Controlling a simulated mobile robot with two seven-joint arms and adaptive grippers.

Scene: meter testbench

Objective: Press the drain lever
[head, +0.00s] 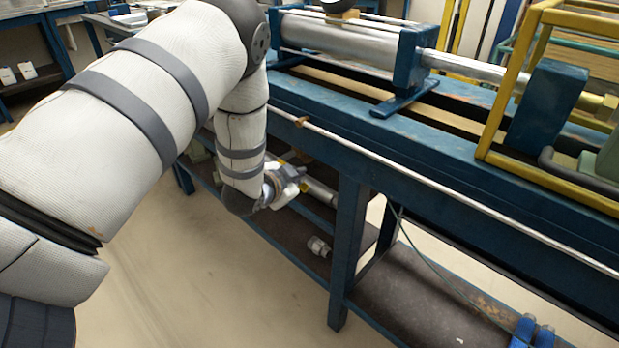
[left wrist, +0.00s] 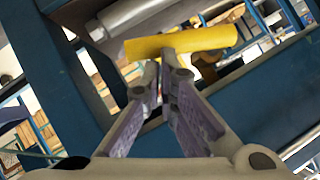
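The drain lever looks to be the yellow bar (left wrist: 180,42) that lies across the upper middle of the left wrist view. My left gripper (left wrist: 165,62) points at it with its fingertips together and nothing visible between them. The tips overlap the bar's lower edge in the picture; I cannot tell whether they touch it. In the head view my left gripper (head: 297,182) is low beside the bench, under its front edge. A small yellow patch (head: 284,158) shows beside it there, mostly hidden by my arm. My right gripper is in neither view.
The blue bench (head: 450,160) carries a large grey cylinder (head: 345,40) and a yellow frame (head: 490,100). A bench leg (head: 348,250) stands right of my left gripper. A small metal fitting (head: 319,246) lies on the lower shelf (head: 420,310). The floor (head: 190,270) in front is clear.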

